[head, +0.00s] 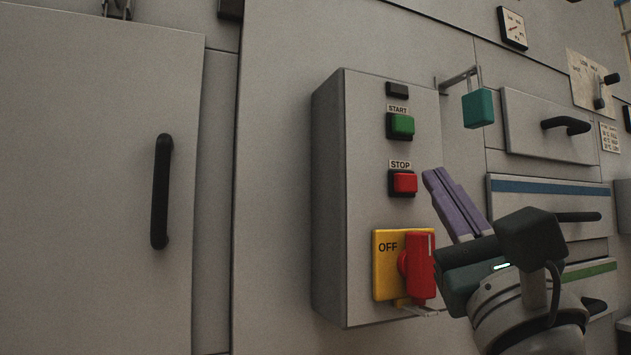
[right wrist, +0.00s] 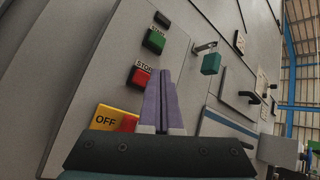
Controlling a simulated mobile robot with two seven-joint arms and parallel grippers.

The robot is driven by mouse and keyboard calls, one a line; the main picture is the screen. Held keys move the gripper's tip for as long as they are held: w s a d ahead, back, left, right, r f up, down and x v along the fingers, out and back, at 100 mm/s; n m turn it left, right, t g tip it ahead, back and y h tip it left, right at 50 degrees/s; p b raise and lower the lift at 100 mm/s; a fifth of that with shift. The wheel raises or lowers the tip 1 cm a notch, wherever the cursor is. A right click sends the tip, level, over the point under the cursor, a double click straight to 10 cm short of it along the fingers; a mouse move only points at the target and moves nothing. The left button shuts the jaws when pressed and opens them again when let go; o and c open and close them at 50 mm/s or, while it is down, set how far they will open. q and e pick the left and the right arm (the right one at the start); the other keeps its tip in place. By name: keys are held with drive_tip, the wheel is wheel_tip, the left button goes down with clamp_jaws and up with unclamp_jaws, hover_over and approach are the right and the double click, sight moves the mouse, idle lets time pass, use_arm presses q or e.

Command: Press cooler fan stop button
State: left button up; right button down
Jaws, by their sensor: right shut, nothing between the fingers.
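The red STOP button (head: 404,183) sits on the front of a grey control box (head: 362,130), under its STOP label. My right gripper (head: 430,175) has purple fingers that are shut and empty. In the head view its tips are just right of the STOP button; I cannot tell the gap in depth. My left gripper is not in view.
The green START button (head: 402,125) is above STOP. A red rotary switch (head: 418,266) on a yellow OFF plate (head: 385,287) is below. A teal block (head: 478,108) hangs from a bracket at right. Drawers (head: 540,130) stand further right, and a cabinet door handle (head: 161,190) is at left.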

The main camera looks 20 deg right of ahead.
drive_tip(key=s, duration=0.4)
drive_tip(key=shift+d, duration=0.2)
idle(0.4)
